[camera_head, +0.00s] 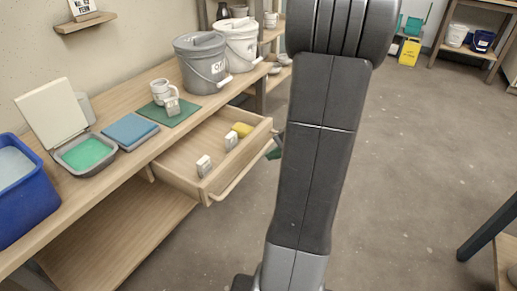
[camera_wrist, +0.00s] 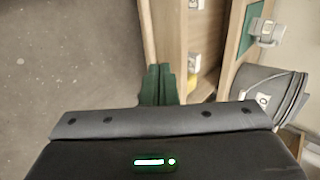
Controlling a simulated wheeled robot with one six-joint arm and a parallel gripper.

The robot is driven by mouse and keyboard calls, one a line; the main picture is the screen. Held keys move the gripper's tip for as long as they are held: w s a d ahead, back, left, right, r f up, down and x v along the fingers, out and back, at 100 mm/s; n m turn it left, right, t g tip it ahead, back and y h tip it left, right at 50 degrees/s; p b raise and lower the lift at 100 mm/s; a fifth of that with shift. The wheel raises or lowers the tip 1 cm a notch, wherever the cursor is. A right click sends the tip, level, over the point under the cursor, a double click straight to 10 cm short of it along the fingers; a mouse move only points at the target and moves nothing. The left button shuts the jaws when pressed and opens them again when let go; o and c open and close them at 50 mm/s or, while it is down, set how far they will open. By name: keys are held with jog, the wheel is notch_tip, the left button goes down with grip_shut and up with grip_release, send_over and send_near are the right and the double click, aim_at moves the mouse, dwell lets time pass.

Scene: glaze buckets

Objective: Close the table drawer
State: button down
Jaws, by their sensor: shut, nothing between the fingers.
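The table drawer (camera_head: 186,158) stands pulled out of the wooden table, with its light bar handle (camera_head: 241,172) along the front. Inside lie two small white items (camera_head: 204,165) and a yellow block (camera_head: 242,129). In the wrist view the drawer front (camera_wrist: 147,32) runs down the picture, with a white item (camera_wrist: 194,61) behind it. My gripper (camera_wrist: 158,84) shows green fingers, shut and empty, just outside the drawer front near its end; I cannot tell whether they touch it. In the head view my arm hides most of the gripper; a green fingertip (camera_head: 274,153) shows.
On the table (camera_head: 134,170) stand a blue tub (camera_head: 28,205), an open box with green contents (camera_head: 85,152), a blue book-like block (camera_head: 130,131), a mug (camera_head: 160,92) and a grey bucket (camera_head: 201,65).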

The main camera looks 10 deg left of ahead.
jog(key=b, duration=0.3)
send_near(236, 159)
notch_tip(236, 159, down, 4)
jog(key=a, duration=0.2)
jog(key=shift+w+a+r, duration=0.1)
jog(key=shift+w+a, duration=0.2)
jog(key=shift+a, duration=0.25)
jog(key=shift+w+a, duration=0.35)
jog(key=shift+a, duration=0.2)
jog(key=w+a, duration=0.2)
jog(key=a, duration=0.4)
jog(key=w+a+p, duration=0.1)
jog(key=w+a, duration=0.1)
jog(key=a, duration=0.4)
jog(key=w+a+p, duration=0.1)
jog(key=w+a, duration=0.1)
jog(key=a, duration=0.4)
jog(key=shift+w+a, duration=0.3)
jog(key=shift+w, duration=0.05)
